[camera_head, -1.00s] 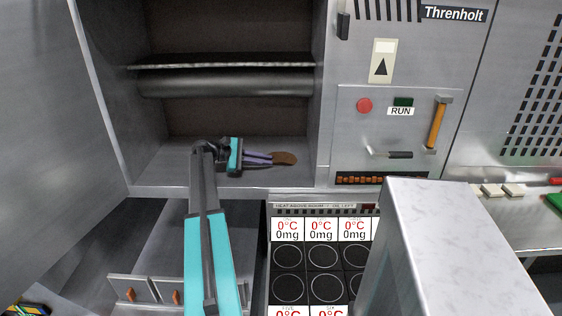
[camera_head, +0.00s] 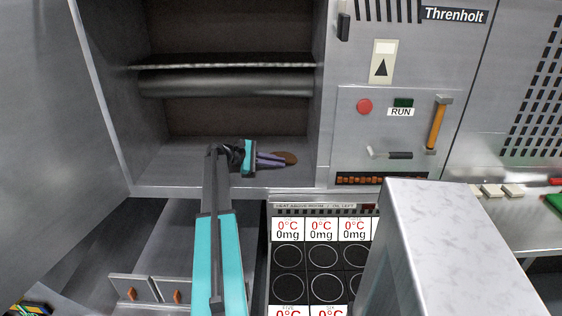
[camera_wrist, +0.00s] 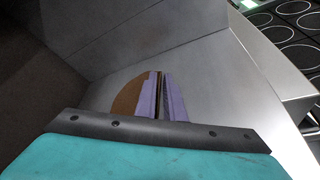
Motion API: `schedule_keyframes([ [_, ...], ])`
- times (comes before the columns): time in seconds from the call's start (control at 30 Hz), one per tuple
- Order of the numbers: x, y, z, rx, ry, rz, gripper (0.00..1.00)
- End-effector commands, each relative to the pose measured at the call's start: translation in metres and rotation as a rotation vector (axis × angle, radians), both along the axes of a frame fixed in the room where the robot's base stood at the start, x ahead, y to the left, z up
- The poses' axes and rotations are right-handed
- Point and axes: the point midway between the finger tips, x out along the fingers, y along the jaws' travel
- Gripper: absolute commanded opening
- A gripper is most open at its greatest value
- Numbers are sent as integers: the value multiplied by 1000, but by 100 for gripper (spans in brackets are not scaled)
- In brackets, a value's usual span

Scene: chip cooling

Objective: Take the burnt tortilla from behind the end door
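The burnt tortilla (camera_head: 291,157) is a brown round piece low in the open compartment, near its right wall. It also shows in the wrist view (camera_wrist: 126,98), left of the fingers and partly hidden by them. My gripper (camera_head: 278,160) has purple fingers and reaches into the compartment from the left. Its fingertips overlap the tortilla in the head view. In the wrist view my gripper (camera_wrist: 160,80) shows a narrow gap between its fingers, with a thin brown strip in it. I cannot tell whether the fingers touch the tortilla. The end door (camera_head: 40,130) stands open at left.
A shelf (camera_head: 225,66) and a dark roller (camera_head: 225,84) cross the compartment above my gripper. The control panel (camera_head: 397,135) is to the right. A scale rack with round plates (camera_head: 323,257) is below, beside a pale block (camera_head: 455,250).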

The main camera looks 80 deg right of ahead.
Motion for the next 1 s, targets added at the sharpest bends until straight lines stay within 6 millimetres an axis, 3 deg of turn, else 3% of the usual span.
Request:
schedule_keyframes([
  [0.2,0,0,0,0,0,-1,9],
  [0.3,0,0,0,0,0,-1,0],
  [0.77,-1,0,1,-1,0,-2,0],
  [1.0,-1,0,12,-2,-1,-3,0],
])
